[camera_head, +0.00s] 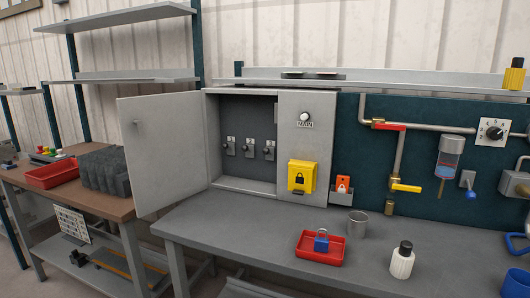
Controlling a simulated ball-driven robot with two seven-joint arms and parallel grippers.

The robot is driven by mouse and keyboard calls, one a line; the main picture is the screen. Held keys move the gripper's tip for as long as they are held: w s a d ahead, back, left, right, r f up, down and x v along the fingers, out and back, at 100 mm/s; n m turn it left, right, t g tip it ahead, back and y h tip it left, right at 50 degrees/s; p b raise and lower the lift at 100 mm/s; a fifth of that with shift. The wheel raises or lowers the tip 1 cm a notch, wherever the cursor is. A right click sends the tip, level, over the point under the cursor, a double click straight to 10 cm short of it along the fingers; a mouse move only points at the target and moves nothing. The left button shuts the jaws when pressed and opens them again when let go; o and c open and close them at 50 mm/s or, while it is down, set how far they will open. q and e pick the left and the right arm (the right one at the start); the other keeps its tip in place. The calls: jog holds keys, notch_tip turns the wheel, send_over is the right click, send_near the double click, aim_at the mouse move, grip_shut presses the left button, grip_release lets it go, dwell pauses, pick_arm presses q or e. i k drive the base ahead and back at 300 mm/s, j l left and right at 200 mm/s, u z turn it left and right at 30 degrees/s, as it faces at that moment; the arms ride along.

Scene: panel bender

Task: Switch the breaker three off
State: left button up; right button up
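A grey electrical cabinet (239,187) stands on the back of the workbench, its door (160,155) swung open to the left. Inside are three small switches in a row: a left breaker (231,145), a middle breaker (249,147) and a right breaker (268,150). Their labels are too small to read, so I cannot confirm which is three, and their on or off positions are unclear. Neither of my grippers is in view.
The cabinet's right panel has a white knob (305,117) and a yellow lock box (302,176). On the bench (220,235) stand a red tray (306,249) with a blue padlock (321,240), a metal cup (357,224) and a white bottle (402,260). The bench's front left is clear.

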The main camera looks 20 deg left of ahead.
aim_at(266, 151)
jog(key=i+j, duration=0.2)
jog(key=j, duration=0.2)
jog(key=i+j, duration=0.25)
jog(key=j, duration=0.15)
jog(key=i+j, duration=0.2)
jog(key=j, duration=0.2)
